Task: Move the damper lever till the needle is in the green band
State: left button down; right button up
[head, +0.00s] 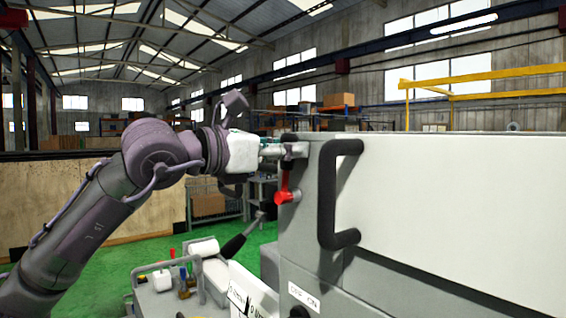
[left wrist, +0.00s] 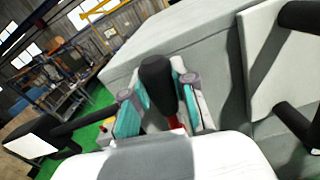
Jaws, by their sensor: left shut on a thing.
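The damper lever shows in the head view as a red arm and hub (head: 285,194) on the left side of the grey machine. In the left wrist view its black knob (left wrist: 157,78) stands between my left fingers, with a bit of red below it. My left gripper (head: 288,150) reaches in from the left at the machine's upper left edge and is shut on the knob; its teal finger pads (left wrist: 158,95) flank the knob. No gauge, needle or green band can be made out in either view. My right gripper is not in view.
A white panel (head: 450,170) with a black bar handle (head: 328,195) stands just right of the lever. Below are another black-gripped lever (head: 240,238), a tray (head: 200,285) with small items and an OFF/ON label (head: 303,297). Green floor (head: 110,285) lies behind.

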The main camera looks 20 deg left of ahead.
pick_arm(q)
jog(key=shift+s+d, duration=0.1)
jog(key=shift+d, duration=0.05)
jog(key=c, duration=0.9)
grip_release()
jog(key=v, duration=1.2)
